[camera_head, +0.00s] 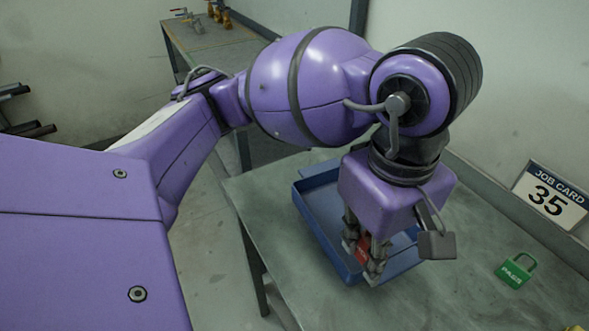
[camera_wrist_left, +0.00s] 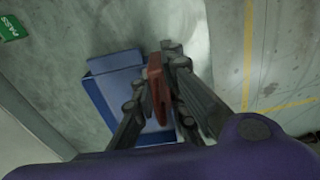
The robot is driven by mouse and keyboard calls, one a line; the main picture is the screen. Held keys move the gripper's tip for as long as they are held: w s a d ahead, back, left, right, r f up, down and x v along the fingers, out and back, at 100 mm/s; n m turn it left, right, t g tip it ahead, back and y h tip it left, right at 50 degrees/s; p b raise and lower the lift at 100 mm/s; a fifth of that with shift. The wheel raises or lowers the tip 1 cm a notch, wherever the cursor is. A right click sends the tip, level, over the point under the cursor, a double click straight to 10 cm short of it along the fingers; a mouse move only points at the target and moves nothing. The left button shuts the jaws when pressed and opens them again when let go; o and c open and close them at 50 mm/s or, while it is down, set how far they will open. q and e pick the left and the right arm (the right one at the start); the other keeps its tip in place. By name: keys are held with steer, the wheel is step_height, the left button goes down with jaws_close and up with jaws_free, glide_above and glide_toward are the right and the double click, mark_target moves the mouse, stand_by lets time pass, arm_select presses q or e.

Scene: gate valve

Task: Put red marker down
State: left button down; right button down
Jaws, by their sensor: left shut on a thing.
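My left gripper (camera_head: 367,262) reaches down from above at the front of a blue tray and is shut on the red marker (camera_head: 363,249). The red marker also shows in the left wrist view (camera_wrist_left: 155,80), upright between the dark fingers of the left gripper (camera_wrist_left: 160,85). In the head view the fingers hide most of the marker. The blue tray (camera_head: 322,226) lies on the grey table behind and under the gripper, and it also shows in the left wrist view (camera_wrist_left: 95,92). I cannot tell whether the marker touches anything below it. My right gripper is not in view.
A green padlock-shaped tag (camera_head: 515,271) lies on the grey table (camera_head: 300,290) at the right. A yellow item (camera_head: 574,328) shows at the lower right edge. Another bench (camera_head: 215,45) with valve parts stands at the back.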

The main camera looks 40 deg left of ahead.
arm_select(q)
steer(key=w+a+f, duration=0.1)
steer(key=w+f, duration=0.1)
steer(key=w, duration=0.1)
steer(key=w+a+f, duration=0.1)
steer(key=w+f, duration=0.2)
steer(key=w, duration=0.1)
steer(key=w+f, duration=0.3)
steer(key=shift+w+a+f, duration=0.25)
steer(key=shift+w+a, duration=0.05)
steer(key=shift+a, duration=0.1)
steer(key=shift+w+f, duration=0.15)
steer(key=shift+f, duration=0.05)
steer(key=shift+w+a+f, duration=0.1)
steer(key=shift+w+f, duration=0.05)
steer(key=shift+f, duration=0.75)
steer(key=shift+w+f, duration=0.15)
steer(key=shift+f, duration=0.7)
steer(key=shift+f, duration=0.1)
steer(key=shift+f, duration=0.15)
steer(key=c, duration=1.8)
jaws_free()
steer(key=shift+o, duration=0.2)
